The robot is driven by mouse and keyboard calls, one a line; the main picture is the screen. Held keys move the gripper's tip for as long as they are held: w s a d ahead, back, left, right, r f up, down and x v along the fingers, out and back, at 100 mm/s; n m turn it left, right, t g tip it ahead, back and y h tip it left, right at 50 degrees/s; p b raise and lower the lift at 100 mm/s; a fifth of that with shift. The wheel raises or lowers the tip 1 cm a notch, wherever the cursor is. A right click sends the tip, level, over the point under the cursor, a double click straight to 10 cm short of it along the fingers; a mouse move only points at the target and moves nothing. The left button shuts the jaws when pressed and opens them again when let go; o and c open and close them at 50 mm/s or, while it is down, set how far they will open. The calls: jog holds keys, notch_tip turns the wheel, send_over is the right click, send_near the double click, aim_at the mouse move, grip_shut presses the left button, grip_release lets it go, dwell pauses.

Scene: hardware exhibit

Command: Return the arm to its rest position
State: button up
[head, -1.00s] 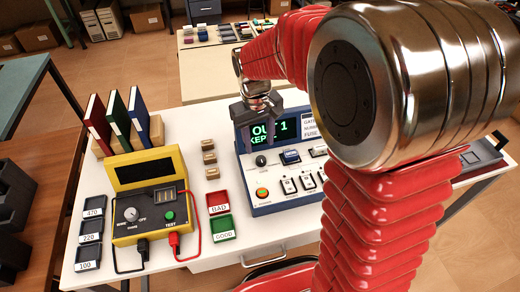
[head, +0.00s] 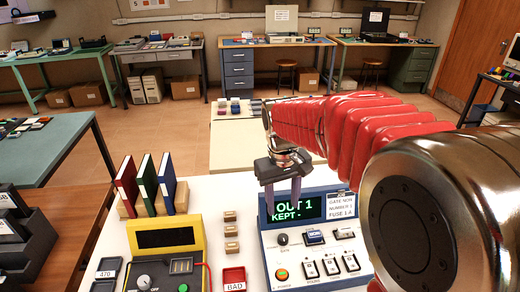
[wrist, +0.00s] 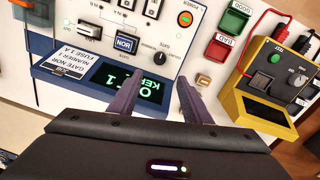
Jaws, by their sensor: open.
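My gripper (head: 283,200) is at the end of my red arm, in front of the blue and white console (head: 312,262) in the head view. Its two fingers point down and stand apart, with nothing between them. In the wrist view my gripper (wrist: 157,98) shows its two fingers parted, with the console's green display (wrist: 128,84) behind them. The display reads "OUT 1" and "KEPT -" in the head view. I cannot tell how far the fingertips are from the console.
A yellow tester (head: 165,245) stands left of the console, with small wooden blocks (head: 231,231) and a red BAD tray (head: 234,279) between them. Several binders (head: 146,183) stand behind the tester. Further workbenches (head: 275,62) line the far wall, with open floor before them.

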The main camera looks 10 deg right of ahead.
jog(key=s+d+r+m+t, duration=0.1)
jog(key=s+r+t, duration=0.1)
jog(key=s, duration=0.7)
jog(key=s+r+m+t, duration=0.1)
jog(key=s+r+t, duration=0.2)
jog(key=s, duration=0.7)
jog(key=shift+d+y, duration=0.3)
jog(key=shift+d, duration=0.1)
jog(key=shift+r, duration=0.1)
jog(key=shift+c, duration=0.4)
